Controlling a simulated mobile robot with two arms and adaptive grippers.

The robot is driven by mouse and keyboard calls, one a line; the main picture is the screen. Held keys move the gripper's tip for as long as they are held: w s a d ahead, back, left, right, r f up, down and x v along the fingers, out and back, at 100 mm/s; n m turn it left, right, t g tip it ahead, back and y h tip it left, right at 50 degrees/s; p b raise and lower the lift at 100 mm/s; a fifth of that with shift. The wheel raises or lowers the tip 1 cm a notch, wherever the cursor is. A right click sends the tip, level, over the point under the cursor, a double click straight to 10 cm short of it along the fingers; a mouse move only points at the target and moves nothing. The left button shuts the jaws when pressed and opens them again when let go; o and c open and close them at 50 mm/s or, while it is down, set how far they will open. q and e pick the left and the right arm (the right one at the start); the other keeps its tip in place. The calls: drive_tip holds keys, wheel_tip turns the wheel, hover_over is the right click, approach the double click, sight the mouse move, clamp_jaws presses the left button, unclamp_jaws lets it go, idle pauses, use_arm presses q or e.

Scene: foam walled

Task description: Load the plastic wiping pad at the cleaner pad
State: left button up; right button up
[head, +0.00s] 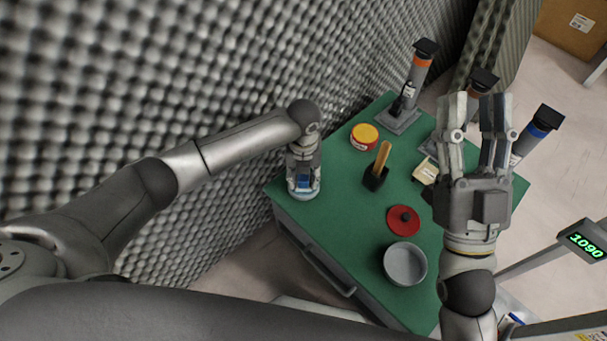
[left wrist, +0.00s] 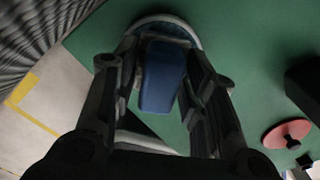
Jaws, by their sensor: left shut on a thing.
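My left gripper (head: 303,184) points down at the green table's near left corner. It is shut on a blue block (left wrist: 160,85), which looks like the plastic wiping pad; the block also shows between the fingers in the head view (head: 304,183). Just below is a round, pale-rimmed dish (left wrist: 190,30), which looks like the cleaner pad; its rim shows around the fingertips in the head view (head: 303,195). The fingers hide part of both, and I cannot tell whether the block touches the dish. My right gripper (head: 477,105) is open and empty, fingers up, over the table's right side.
The green table (head: 345,215) holds a yellow-and-red tin (head: 364,137), a dark holder with a wooden handle (head: 376,177), a red lid (head: 403,220) and a grey round bowl (head: 405,264). Grey cylinders (head: 417,78) stand at the back. A foam wall (head: 200,80) borders the left.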

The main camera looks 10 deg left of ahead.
use_arm(q)
drive_tip(key=shift+s+f, duration=0.15)
use_arm(e)
drive_tip(key=shift+w+f+g, duration=0.5)
drive_tip(key=shift+f, duration=0.15)
idle(2.3)
